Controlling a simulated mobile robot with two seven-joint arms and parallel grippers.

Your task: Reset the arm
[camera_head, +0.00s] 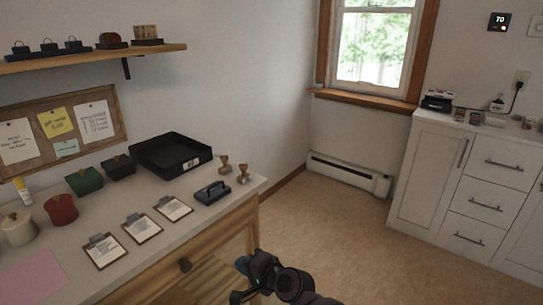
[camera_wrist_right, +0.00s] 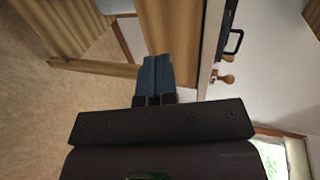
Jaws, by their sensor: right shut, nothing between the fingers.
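My right arm comes in from the bottom of the head view. Its gripper (camera_head: 243,265) is in front of the wooden desk's right end, below the level of the top, over the open floor. In the right wrist view the blue fingers (camera_wrist_right: 154,72) lie together, shut with nothing between them. They appear close to the wooden desk side (camera_wrist_right: 170,30), but I cannot tell whether they touch it. My left gripper is not in view.
The desk top (camera_head: 190,222) holds a black tray (camera_head: 172,155), clipboards (camera_head: 141,228), a stapler-like dark block (camera_head: 212,193), two wooden stamps (camera_head: 225,165) and several lidded pots. A white cabinet (camera_head: 430,170) stands at the right. The floor (camera_head: 340,235) between is clear.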

